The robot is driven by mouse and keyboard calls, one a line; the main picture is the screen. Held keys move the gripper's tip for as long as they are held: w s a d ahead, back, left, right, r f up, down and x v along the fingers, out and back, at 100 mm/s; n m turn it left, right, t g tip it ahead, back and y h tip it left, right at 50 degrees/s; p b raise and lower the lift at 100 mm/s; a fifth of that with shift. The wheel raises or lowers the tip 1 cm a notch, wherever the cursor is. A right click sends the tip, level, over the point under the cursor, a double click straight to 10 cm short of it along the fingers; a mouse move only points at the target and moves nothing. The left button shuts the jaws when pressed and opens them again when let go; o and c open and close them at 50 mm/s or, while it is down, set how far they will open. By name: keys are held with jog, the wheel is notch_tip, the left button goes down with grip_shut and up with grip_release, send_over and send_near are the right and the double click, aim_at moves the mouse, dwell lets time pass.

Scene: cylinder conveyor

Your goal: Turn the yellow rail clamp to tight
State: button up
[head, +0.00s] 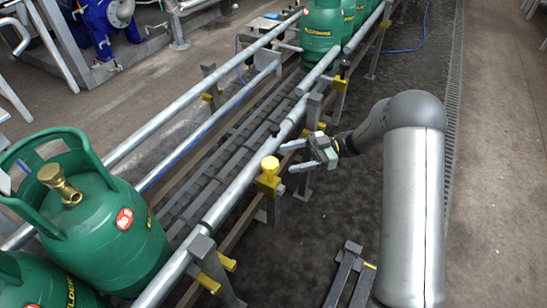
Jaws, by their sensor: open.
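The yellow rail clamp (269,181) with a round knob on top sits at the near guard rail (243,182), in the middle of the head view. Its tight or loose setting cannot be told from here. My gripper (288,157) is to the right of this clamp, with its two fingers pointing left towards it. The fingers are apart and empty, and a small gap shows between them and the yellow knob.
Other yellow clamp parts show on the rail posts, one further up the near rail (341,83). Green gas cylinders stand at the lower left (95,215) and at the top (321,32). The conveyor (228,140) between is empty. Open floor (500,150) lies to the right.

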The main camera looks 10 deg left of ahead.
jog(key=p+v, duration=0.1)
jog(key=v, duration=0.7)
jog(key=shift+d, duration=0.3)
jog(key=shift+w, duration=0.1)
